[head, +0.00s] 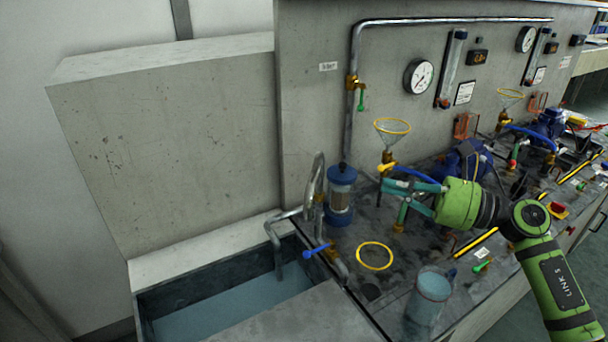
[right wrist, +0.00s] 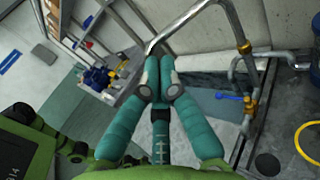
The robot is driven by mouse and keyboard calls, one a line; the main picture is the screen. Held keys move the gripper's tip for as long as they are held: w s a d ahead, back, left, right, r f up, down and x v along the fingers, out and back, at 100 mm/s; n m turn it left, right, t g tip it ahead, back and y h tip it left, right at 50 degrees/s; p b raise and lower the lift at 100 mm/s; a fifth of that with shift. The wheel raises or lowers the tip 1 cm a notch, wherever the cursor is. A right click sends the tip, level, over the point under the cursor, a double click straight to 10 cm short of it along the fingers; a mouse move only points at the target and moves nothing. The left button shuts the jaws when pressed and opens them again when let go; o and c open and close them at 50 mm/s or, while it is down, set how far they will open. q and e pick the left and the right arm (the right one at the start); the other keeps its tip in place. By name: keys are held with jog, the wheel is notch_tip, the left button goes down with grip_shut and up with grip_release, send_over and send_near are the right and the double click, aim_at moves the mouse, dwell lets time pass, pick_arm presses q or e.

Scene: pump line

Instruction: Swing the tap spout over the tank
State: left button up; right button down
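The tap spout (head: 276,250) is a bent grey metal pipe. In the head view its outer end points down over the water of the tank (head: 150,300), a sunken basin at the lower left. The tap has brass fittings and a blue lever (head: 318,250). My right gripper (head: 386,177), with teal fingers, is to the right of the tap, apart from the spout. In the right wrist view its fingertips (right wrist: 159,64) are together with nothing visible between them; the spout pipe (right wrist: 182,18) passes beyond, partly hidden by the fingers. My left gripper is not in view.
A blue-capped clear cylinder (head: 341,195) stands just right of the tap. A yellow ring (head: 374,256) and a clear beaker (head: 428,302) are on the bench in front. A funnel (head: 392,131) stands behind my right gripper. Pumps and hoses crowd the right.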

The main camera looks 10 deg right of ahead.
jog(key=n+g, duration=0.1)
jog(key=p, duration=0.3)
send_near(317, 176)
jog(key=shift+n+g+h, duration=0.3)
jog(key=shift+h, duration=0.1)
jog(key=p+x, duration=0.1)
jog(key=x, duration=0.1)
jog(key=p+x, duration=0.2)
jog(key=x, duration=0.1)
jog(key=r+p+x, duration=0.1)
jog(key=x, duration=0.1)
jog(key=shift+w+a+f, duration=0.1)
jog(key=shift+w+a, duration=0.05)
jog(key=shift+a, duration=0.1)
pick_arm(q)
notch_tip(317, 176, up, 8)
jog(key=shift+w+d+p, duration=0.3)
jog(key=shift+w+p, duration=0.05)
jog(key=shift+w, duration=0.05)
pick_arm(e)
jog(key=shift+w+a+f, duration=0.3)
jog(key=shift+w+a, duration=0.05)
jog(key=shift+a, duration=0.2)
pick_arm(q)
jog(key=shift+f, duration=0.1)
